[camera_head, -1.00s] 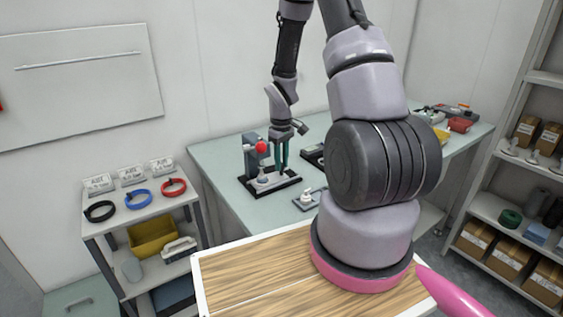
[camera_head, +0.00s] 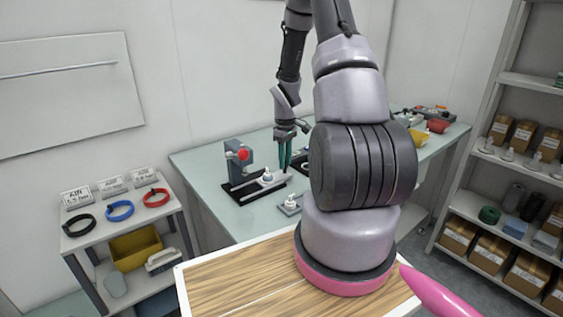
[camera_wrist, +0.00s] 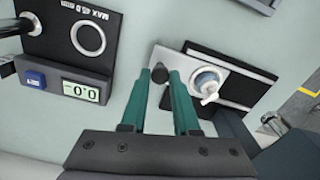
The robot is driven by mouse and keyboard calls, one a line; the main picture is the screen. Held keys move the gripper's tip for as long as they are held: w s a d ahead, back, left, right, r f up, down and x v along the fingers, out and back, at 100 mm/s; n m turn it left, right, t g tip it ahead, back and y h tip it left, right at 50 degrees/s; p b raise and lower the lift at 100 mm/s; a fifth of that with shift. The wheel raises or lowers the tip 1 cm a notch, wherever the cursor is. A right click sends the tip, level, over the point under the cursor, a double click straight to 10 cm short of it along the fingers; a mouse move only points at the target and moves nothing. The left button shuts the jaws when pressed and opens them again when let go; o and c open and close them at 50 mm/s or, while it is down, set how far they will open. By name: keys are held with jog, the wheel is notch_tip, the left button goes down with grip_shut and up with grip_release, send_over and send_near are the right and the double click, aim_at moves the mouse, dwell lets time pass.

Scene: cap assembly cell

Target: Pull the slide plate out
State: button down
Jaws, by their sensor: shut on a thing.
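The slide plate (camera_head: 272,183) is a light metal plate on a black base, sticking out to the right of the press (camera_head: 236,160) with the red knob (camera_head: 243,155). A small pump-topped part (camera_head: 267,175) stands on the plate. In the wrist view the plate (camera_wrist: 180,62) carries this white-nozzled part (camera_wrist: 208,84) in a round holder. My gripper (camera_head: 285,163) has green fingers at the plate's outer end. In the wrist view my gripper (camera_wrist: 165,77) is shut on the plate's small dark knob (camera_wrist: 158,72). The fingers hide part of the plate.
Another small pump part (camera_head: 290,201) stands nearer on the table (camera_head: 215,170). A shelf with coloured rings (camera_head: 120,210) is at left, and boxes stand on shelves at right.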

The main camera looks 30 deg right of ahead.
jog(key=c, duration=0.7)
grip_release()
jog(key=shift+d, duration=0.25)
jog(key=shift+o, duration=0.2)
jog(key=shift+r, duration=0.1)
notch_tip(320, 180, up, 11)
jog(key=shift+f, duration=0.2)
jog(key=s+a+r+m+t, duration=0.2)
jog(key=s+a+r, duration=0.15)
jog(key=r, duration=0.55)
jog(key=s+a+r+m+t, duration=0.1)
jog(key=s+a+r+m, duration=0.15)
jog(key=a+r, duration=0.45)
jog(key=s+a+r+m+t+y, duration=0.1)
jog(key=s+a+r+m+t, duration=0.1)
jog(key=s+r, duration=0.4)
jog(key=s+a+r+m+t+y, duration=0.1)
jog(key=s+a+r, duration=0.3)
jog(key=s, duration=0.5)
notch_tip(320, 180, up, 2)
jog(key=shift+s+m+t, duration=0.2)
jog(key=shift+m+t, duration=0.4)
jog(key=shift+m, duration=0.15)
